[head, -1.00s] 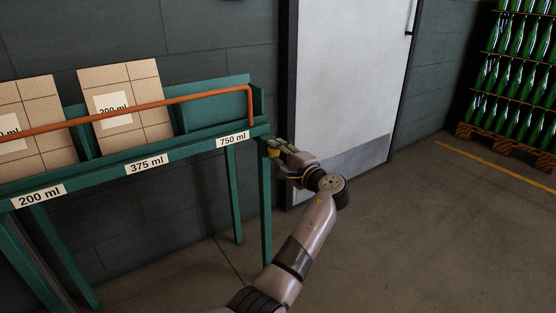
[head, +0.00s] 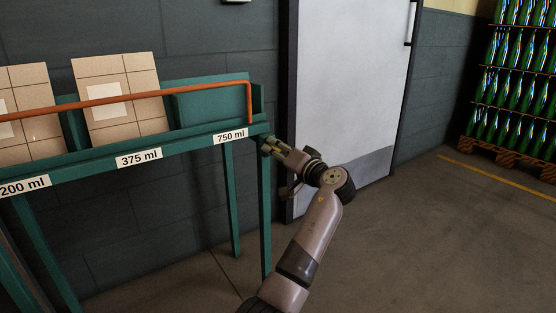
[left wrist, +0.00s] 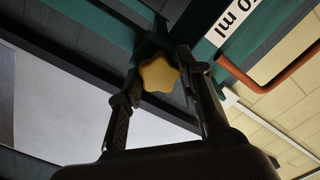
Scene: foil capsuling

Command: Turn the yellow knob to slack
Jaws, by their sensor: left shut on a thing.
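The yellow knob (left wrist: 158,73) has a lobed, star-like outline and shows in the left wrist view between the two fingers of my left gripper (left wrist: 163,82). The fingers are closed on it, one on each side. In the head view my left gripper (head: 269,146) is at the right end of the green rack (head: 200,137), just below the "750 ml" label (head: 230,137). The knob is mostly hidden behind the fingers there. My right gripper is in neither view.
Two cartons (head: 117,100) (head: 24,115) lean on the rack behind an orange rail (head: 190,93). A pale door (head: 350,90) stands behind my arm. Stacked green bottles (head: 515,75) on pallets are at the far right. The floor between is clear.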

